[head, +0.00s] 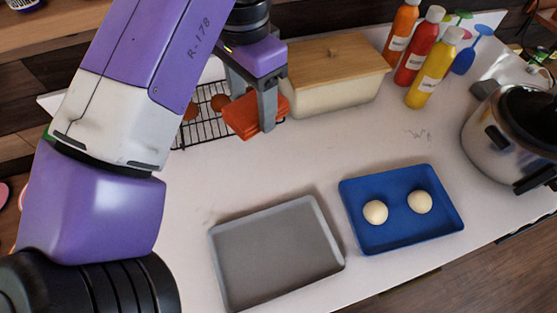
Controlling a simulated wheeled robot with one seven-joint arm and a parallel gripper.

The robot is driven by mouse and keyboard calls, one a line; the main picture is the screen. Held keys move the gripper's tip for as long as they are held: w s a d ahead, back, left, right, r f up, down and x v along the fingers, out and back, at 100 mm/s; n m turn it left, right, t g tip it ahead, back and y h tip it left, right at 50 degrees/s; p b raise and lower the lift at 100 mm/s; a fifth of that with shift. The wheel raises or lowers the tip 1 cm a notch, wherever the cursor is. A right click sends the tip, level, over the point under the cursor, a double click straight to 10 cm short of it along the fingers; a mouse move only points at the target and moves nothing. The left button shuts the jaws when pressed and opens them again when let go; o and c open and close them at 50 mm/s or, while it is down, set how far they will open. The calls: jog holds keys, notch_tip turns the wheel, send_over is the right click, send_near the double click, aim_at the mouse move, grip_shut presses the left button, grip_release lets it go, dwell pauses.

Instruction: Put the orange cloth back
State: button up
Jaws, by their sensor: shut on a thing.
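The orange cloth (241,117) is a folded orange-red piece between the fingers of my gripper (254,115). My gripper is shut on it and holds it in front of the black wire rack (207,128), at the left end of the lidded box. The near finger hides part of the cloth. I cannot tell whether the cloth touches the counter or the rack.
A cream box with a wooden lid (335,62) stands right of my gripper. Sauce bottles (428,80) and a steel cooker (510,135) stand farther right. A grey tray (275,255) and a blue tray (400,235) with two pale balls lie in front. The counter between is clear.

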aim_at(261, 175)
notch_tip(261, 175, down, 20)
jog(key=shift+s+r, duration=0.1)
dwell(0.5)
jog(key=shift+f, duration=0.2)
jog(key=o, duration=1.2)
notch_tip(261, 175, up, 12)
jog(key=shift+r, duration=0.2)
